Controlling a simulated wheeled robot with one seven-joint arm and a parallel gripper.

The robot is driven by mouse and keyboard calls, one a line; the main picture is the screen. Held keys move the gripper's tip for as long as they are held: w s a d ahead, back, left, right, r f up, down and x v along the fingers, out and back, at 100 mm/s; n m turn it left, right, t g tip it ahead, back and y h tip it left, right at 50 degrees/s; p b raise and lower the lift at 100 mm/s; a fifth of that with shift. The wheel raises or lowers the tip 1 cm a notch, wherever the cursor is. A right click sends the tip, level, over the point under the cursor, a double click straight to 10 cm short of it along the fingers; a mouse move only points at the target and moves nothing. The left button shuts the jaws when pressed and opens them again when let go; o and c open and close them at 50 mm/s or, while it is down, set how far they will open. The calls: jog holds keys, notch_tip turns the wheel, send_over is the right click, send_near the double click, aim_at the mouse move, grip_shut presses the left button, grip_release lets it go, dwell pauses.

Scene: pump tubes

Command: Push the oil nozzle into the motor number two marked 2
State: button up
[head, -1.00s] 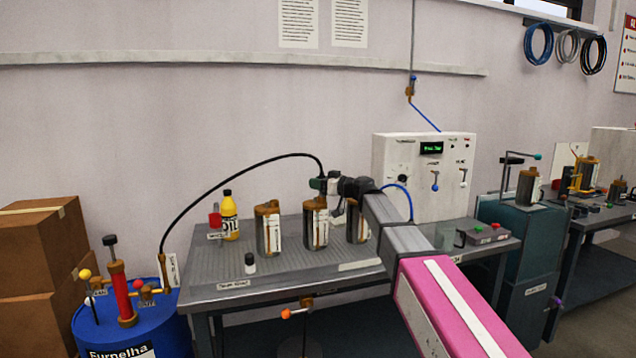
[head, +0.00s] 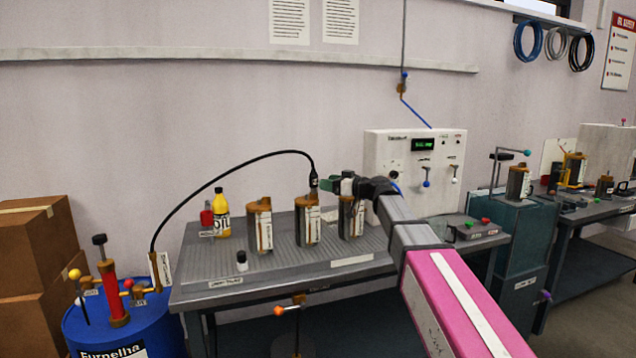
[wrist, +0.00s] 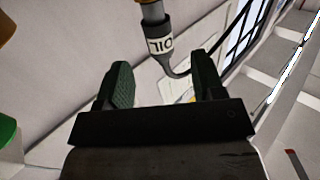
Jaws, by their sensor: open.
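The oil nozzle (head: 313,180), on the end of a black hose, stands upright at the top of the middle of three brown-and-silver motors (head: 307,224). Motor numbers are too small to read, and I cannot tell how deep the nozzle sits. My gripper (head: 327,184) is just right of the nozzle. In the wrist view its two green fingers (wrist: 163,72) are spread apart and empty, with the nozzle beyond their tips.
Other motors stand left (head: 260,226) and right (head: 350,218) on the grey table (head: 215,270). The hose arches from the blue drum (head: 165,330). A white control box (head: 405,160) stands behind my arm.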

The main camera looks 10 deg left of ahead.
jog(key=shift+v, duration=1.4)
